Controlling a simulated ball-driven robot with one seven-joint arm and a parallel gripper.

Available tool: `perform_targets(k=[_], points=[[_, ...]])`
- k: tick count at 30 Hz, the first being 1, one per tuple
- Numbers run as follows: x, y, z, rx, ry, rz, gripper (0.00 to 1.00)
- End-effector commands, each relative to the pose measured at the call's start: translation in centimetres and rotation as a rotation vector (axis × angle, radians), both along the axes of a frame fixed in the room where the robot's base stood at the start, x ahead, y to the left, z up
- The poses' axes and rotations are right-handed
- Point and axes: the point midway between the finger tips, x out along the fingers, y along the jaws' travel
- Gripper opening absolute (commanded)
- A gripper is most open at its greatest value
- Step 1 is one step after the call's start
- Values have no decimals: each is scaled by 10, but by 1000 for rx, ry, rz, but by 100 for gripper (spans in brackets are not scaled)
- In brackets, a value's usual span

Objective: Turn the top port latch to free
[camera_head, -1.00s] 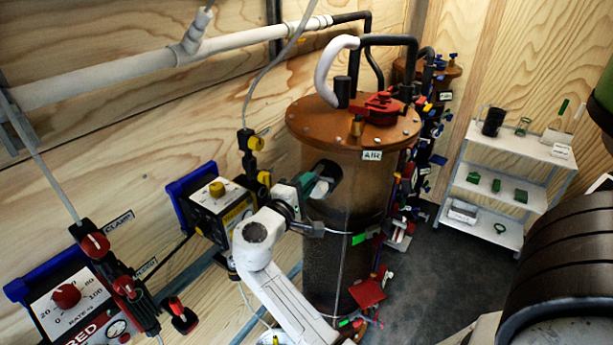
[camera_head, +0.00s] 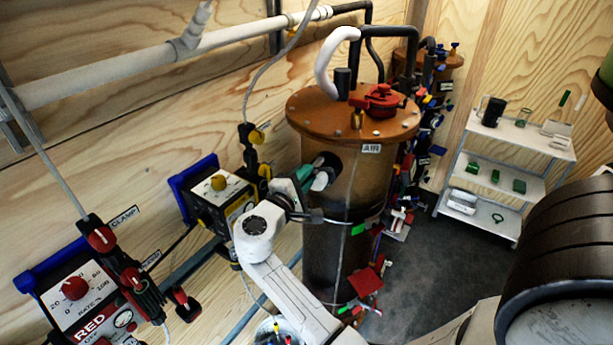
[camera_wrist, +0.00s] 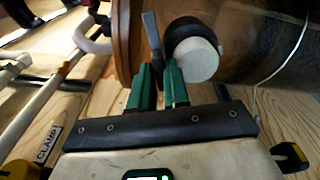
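The filter column (camera_head: 340,195) is a brown cylinder with an orange lid. High on its side is a dark round port (camera_head: 328,160), seen in the wrist view as a black ring with a pale round end (camera_wrist: 196,60). A thin grey lever (camera_wrist: 152,36), which looks like the latch, stands just left of the port in the wrist view. My gripper (camera_wrist: 160,68) has green fingers close together with the lever's lower end between them. The gap looks filled by the lever; the contact faces are hidden. In the head view my gripper (camera_head: 312,180) is at the port.
A red clamp (camera_head: 378,98) and a white hose (camera_head: 325,62) are on the lid. A yellow-knobbed box (camera_head: 218,195) and a red control box (camera_head: 78,295) stand left. A white shelf (camera_head: 505,175) is right. Open floor (camera_head: 440,270) lies between column and shelf.

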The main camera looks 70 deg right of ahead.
Motion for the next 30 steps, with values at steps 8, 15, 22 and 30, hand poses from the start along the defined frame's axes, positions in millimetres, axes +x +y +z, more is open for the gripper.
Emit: perform_targets(k=[8, 15, 22, 30], points=[[-1, 0, 0, 0, -1, -4, 35], [0, 4, 0, -2, -2, -4, 35], [6, 39, -3, -2, -2, 0, 35], [13, 87, -2, -2, -3, -1, 35]])
